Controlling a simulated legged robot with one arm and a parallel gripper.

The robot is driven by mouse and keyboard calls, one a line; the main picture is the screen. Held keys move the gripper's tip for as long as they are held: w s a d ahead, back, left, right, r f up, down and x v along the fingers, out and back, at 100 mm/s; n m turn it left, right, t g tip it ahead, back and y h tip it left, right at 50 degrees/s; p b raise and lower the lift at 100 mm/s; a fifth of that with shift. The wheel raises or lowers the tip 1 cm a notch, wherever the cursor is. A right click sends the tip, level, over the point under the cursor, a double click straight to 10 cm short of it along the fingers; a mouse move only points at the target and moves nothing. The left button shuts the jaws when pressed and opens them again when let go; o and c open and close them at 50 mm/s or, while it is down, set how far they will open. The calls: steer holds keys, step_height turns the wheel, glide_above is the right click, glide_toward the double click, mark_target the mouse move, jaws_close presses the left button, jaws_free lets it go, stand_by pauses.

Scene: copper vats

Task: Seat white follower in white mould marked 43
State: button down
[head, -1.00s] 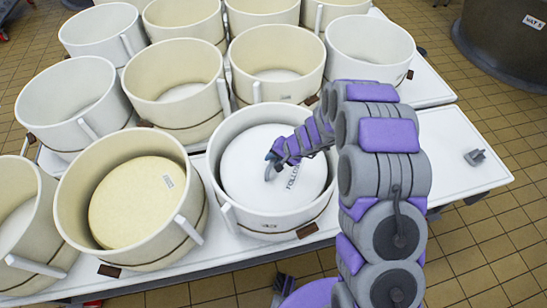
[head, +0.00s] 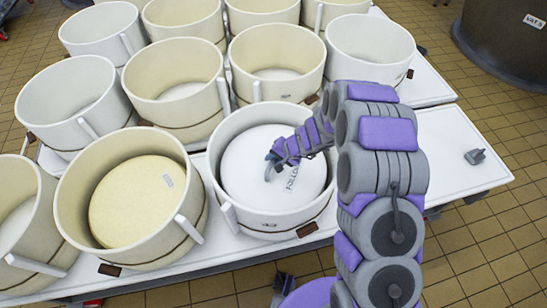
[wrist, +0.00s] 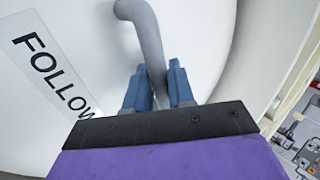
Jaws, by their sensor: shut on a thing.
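The white follower (head: 250,170) is a round white disc with a "FOLLOW..." label, also close up in the wrist view (wrist: 70,130). It lies inside the white mould (head: 265,222), whose front mark reads 43. The follower is within the mould's rim, below its top edge; whether it touches the bottom is hidden. My gripper (head: 270,168) reaches down into the mould from the right. In the wrist view its blue fingers (wrist: 158,88) are shut on the follower's grey curved handle (wrist: 145,40).
A cream mould (head: 75,215) with a cream disc (head: 130,200) stands just left. Several empty white and cream moulds fill the table (head: 455,150) behind. The table's right end is mostly clear, with a small grey object (head: 475,156). A dark vat (head: 500,50) stands at the back right.

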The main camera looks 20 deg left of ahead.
steer(key=shift+f, duration=0.25)
stand_by(0.5)
steer(key=c, duration=0.9)
jaws_free()
steer(key=shift+d, duration=0.1)
steer(key=p+v, duration=0.4)
steer(key=v, duration=1.3)
steer(key=shift+r, duration=0.1)
